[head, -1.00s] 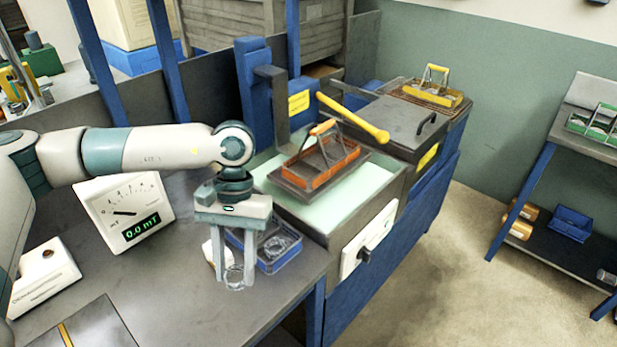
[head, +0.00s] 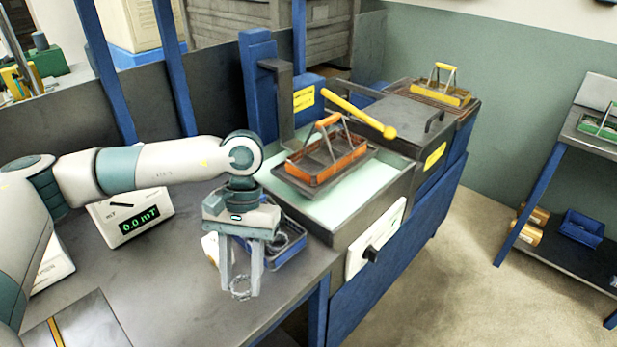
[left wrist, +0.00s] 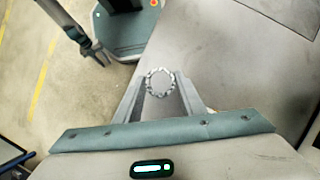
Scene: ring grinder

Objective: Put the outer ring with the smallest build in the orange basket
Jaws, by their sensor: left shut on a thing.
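My left gripper (head: 241,289) is shut on a small metal ring (head: 240,292) and holds it above the table near its front right edge. The ring also shows between the fingertips in the left wrist view (left wrist: 159,83). The orange basket (head: 327,168), with an upright handle, sits on a dark plate over the pale green bath behind and to the right of the gripper. A blue tray (head: 290,250) with ring-shaped metal parts in it stands just behind the gripper, partly hidden by it. My right gripper (left wrist: 97,55) shows at the upper left of the left wrist view.
A yellow-handled lever (head: 358,112) reaches across behind the orange basket. A yellow basket (head: 440,92) stands further back. A meter (head: 132,220) reading 0.0 mT is on the table at the left. A shelf rack stands at the far right.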

